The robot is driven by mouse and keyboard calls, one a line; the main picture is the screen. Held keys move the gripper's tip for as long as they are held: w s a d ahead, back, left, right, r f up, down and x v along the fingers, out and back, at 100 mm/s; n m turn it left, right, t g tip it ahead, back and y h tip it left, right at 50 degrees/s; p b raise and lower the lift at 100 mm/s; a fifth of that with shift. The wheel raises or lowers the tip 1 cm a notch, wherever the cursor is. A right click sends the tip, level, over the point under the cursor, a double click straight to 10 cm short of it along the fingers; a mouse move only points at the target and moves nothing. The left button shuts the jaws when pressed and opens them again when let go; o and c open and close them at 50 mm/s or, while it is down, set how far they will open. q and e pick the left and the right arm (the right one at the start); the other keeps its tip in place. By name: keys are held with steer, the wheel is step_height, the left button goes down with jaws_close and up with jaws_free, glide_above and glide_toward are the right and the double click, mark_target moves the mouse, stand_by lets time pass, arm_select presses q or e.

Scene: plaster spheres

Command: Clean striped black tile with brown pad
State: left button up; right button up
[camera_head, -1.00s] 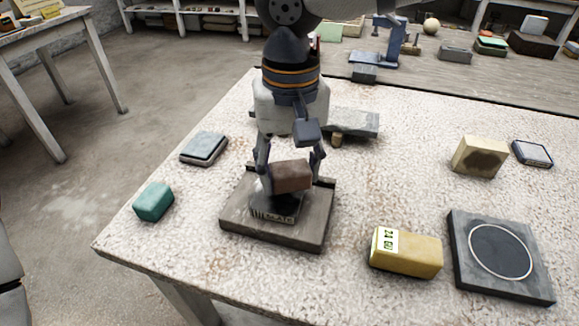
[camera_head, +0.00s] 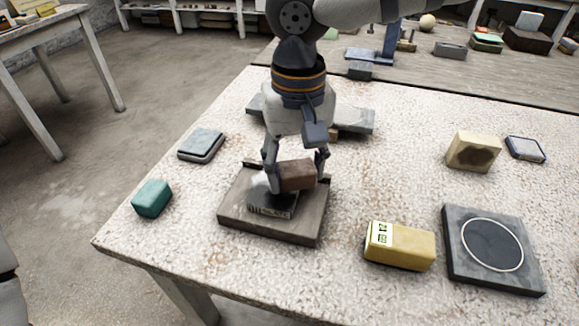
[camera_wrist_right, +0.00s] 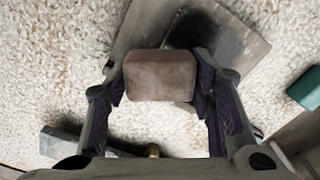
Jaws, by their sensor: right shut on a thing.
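My right gripper (camera_head: 296,168) is shut on the brown pad (camera_head: 297,176), a small block. It holds the pad over the right back part of the black tile (camera_head: 271,204). The tile has a striped, lettered label on its front edge and a pale patch near its back left. It lies on a grey-brown board (camera_head: 237,217). In the right wrist view, the pad (camera_wrist_right: 160,76) sits between both fingers and the dark tile (camera_wrist_right: 212,36) shows partly behind it. I cannot tell whether the pad touches the tile. My left gripper is not in view.
A teal block (camera_head: 152,198) and a grey-blue pad (camera_head: 201,145) lie left of the board. To the right are a yellow block (camera_head: 399,246), a dark slab with a white ring (camera_head: 456,276), a stained beige block (camera_head: 473,152) and a small framed tile (camera_head: 525,148). The front table area is clear.

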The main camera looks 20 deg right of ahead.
steer(key=shift+d+f, duration=0.1)
steer(key=shift+w+a, duration=0.1)
steer(key=shift+a, duration=1.55)
steer(key=shift+d, duration=1.65)
steer(key=shift+a, duration=1.8)
steer(key=shift+d+r, duration=0.8)
steer(key=shift+d, duration=0.15)
steer(key=shift+r, duration=0.1)
steer(key=shift+r, duration=1.15)
